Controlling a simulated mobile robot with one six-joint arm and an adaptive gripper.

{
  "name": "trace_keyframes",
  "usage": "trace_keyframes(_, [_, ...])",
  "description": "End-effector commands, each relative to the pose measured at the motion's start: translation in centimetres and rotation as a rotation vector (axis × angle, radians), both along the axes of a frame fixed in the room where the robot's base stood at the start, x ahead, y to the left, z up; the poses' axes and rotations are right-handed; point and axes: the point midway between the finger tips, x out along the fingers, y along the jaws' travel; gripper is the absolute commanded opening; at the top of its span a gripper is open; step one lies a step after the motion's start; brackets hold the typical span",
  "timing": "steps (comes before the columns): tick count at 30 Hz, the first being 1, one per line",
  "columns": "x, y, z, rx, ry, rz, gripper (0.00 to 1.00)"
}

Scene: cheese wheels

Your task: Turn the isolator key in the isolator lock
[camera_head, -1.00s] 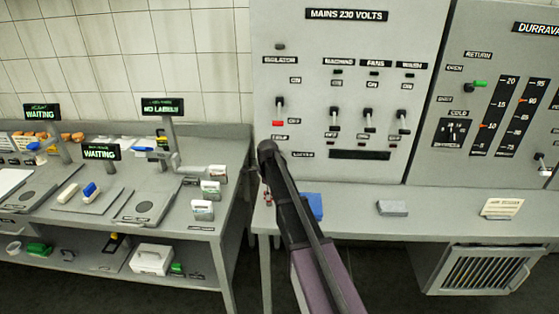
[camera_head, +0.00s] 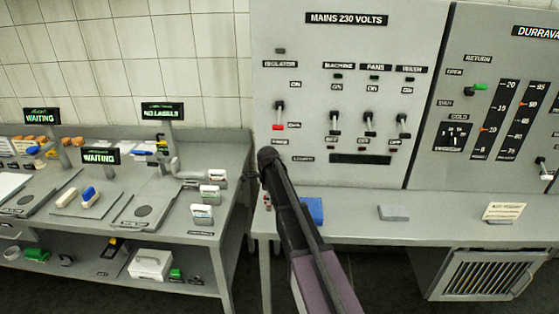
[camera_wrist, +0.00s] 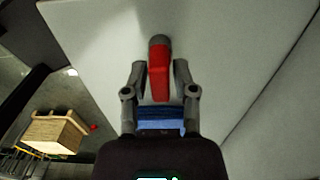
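In the wrist view a red key-like piece (camera_wrist: 159,82) stands out from a round dark grey fitting (camera_wrist: 159,42) on a pale grey surface. I take these for the isolator key and lock. My gripper (camera_wrist: 160,72) has one finger on each side of the red piece, with narrow gaps visible, so it looks open around it. In the head view my wrist end (camera_head: 268,157) is at the lower left of the mains panel (camera_head: 420,60) and hides the key and lock. The isolator switch (camera_head: 279,110), with a red mark below it, is above my wrist.
A grey bench (camera_head: 440,230) runs below the panel. On it are a blue block (camera_head: 312,208), a grey block (camera_head: 393,212) and a card (camera_head: 504,210). A second table (camera_head: 170,220) with scales stands left.

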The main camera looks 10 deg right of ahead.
Motion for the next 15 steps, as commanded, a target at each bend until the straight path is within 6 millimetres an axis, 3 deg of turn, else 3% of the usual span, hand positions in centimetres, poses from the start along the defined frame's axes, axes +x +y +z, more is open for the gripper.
trace_keyframes(1, [0.00, 0.00, 0.00, 0.000, 0.000, 0.000, 0.07])
trace_keyframes(2, [0.00, 0.00, 0.00, 0.000, 0.000, 0.000, 0.00])
trace_keyframes(15, [0.00, 0.02, 0.23, 0.000, 0.000, 0.000, 0.00])
